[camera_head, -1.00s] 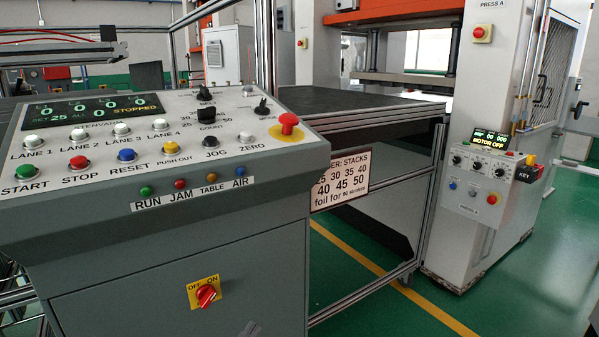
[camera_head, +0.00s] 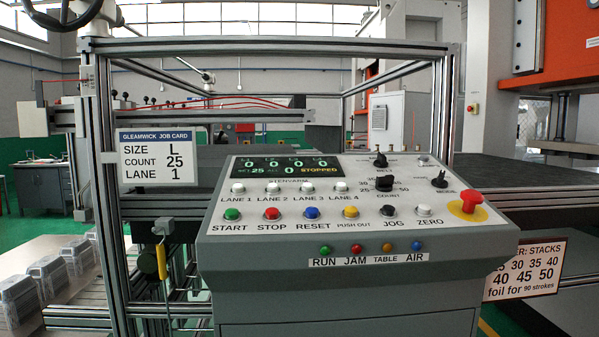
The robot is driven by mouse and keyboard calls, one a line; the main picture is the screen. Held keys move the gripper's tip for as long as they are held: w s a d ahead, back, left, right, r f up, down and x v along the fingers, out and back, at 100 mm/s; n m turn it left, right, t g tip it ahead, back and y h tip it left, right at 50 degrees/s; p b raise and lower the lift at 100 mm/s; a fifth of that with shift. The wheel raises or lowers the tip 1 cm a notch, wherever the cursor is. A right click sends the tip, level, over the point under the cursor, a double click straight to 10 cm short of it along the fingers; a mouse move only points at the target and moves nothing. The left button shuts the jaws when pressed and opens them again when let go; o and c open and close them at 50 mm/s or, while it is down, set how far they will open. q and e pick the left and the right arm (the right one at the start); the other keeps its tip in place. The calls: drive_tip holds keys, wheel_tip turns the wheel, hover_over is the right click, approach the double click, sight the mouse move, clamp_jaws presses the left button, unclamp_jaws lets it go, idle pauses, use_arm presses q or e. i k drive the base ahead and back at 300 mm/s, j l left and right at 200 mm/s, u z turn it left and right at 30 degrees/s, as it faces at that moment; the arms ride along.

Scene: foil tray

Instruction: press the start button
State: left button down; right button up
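The green start button (camera_head: 232,214) is at the left end of the lower button row on the sloped grey control panel (camera_head: 215,240), above the label START. To its right are the red stop button (camera_head: 271,213), the blue reset button (camera_head: 311,212) and the yellow push out button (camera_head: 351,212). The panel's display (camera_head: 285,170) shows zeros, a set count of 25 and STOPPED. Neither of my grippers is in view. Nothing covers the start button.
A red emergency knob (camera_head: 470,202) stands up at the panel's right end. A metal frame post (camera_head: 105,200) carries a job card (camera_head: 157,157) reading size L, count 25, lane 1. Several foil stacks (camera_head: 48,278) lie at lower left. The space before the panel looks clear.

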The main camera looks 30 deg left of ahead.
sight(231, 212)
drive_tip(key=k+j+u, duration=0.1)
drive_tip(key=u, duration=1)
drive_tip(key=j, duration=0.1)
